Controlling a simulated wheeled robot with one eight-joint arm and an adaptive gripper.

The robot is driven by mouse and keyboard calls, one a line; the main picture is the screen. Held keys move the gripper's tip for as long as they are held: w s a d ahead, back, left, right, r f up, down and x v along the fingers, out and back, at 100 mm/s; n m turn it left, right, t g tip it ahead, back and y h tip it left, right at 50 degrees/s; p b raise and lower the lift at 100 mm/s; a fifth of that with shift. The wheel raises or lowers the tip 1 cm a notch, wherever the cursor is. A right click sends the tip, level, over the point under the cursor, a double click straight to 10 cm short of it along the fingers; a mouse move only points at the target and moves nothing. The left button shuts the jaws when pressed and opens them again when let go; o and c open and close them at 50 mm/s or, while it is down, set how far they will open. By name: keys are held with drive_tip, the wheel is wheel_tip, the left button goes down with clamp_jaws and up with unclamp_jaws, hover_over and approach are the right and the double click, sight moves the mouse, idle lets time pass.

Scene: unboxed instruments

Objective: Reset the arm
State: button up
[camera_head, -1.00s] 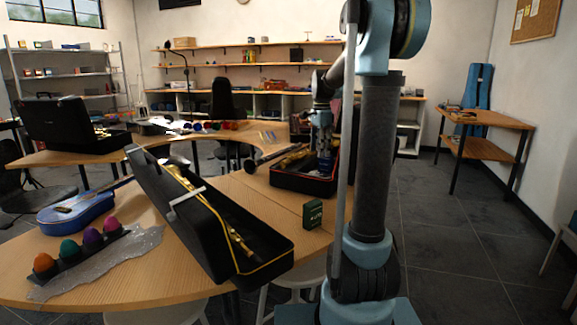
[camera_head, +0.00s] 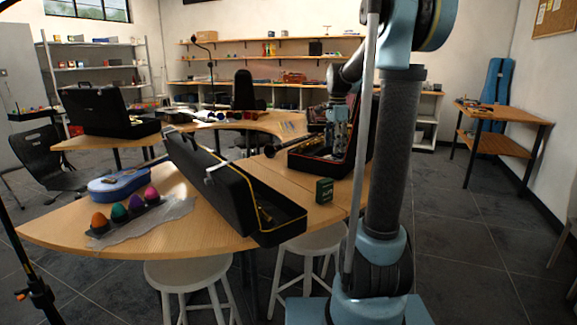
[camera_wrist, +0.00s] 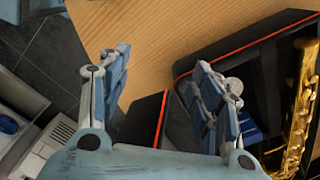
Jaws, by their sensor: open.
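My arm stands at the right of the head view, and my gripper (camera_head: 337,125) hangs over the open black case with red trim (camera_head: 308,168). In the wrist view my gripper (camera_wrist: 160,75) is open, its two fingers well apart with nothing between them. Below it lie the wooden table top (camera_wrist: 190,30) and the red-edged case (camera_wrist: 215,57). A gold saxophone (camera_wrist: 299,110) lies in that case at the right. A blue item (camera_wrist: 250,125) beside it is partly hidden by a finger.
A long open black case (camera_head: 222,195) lies on the curved table. Near it are a small green box (camera_head: 324,190), a blue violin-like instrument (camera_head: 118,185) and several coloured egg shapers (camera_head: 119,212). White stools (camera_head: 190,272) stand below.

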drive_tip(key=s+d+f+n+t, duration=0.1)
drive_tip(key=s+f+n, duration=0.25)
drive_tip(key=s, duration=0.75)
drive_tip(key=s+d+f+n, duration=0.15)
drive_tip(key=s+n, duration=0.35)
drive_tip(key=s, duration=0.5)
drive_tip(key=s+a+f+n+t, duration=0.1)
drive_tip(key=s+f+n, duration=0.5)
drive_tip(key=s+f, duration=0.7)
drive_tip(key=shift+s+n, duration=0.15)
drive_tip(key=shift+n, duration=0.2)
drive_tip(key=shift+f, duration=0.1)
drive_tip(key=shift+w+f, duration=0.2)
drive_tip(key=shift+w, duration=0.25)
drive_tip(key=shift+c, duration=0.4)
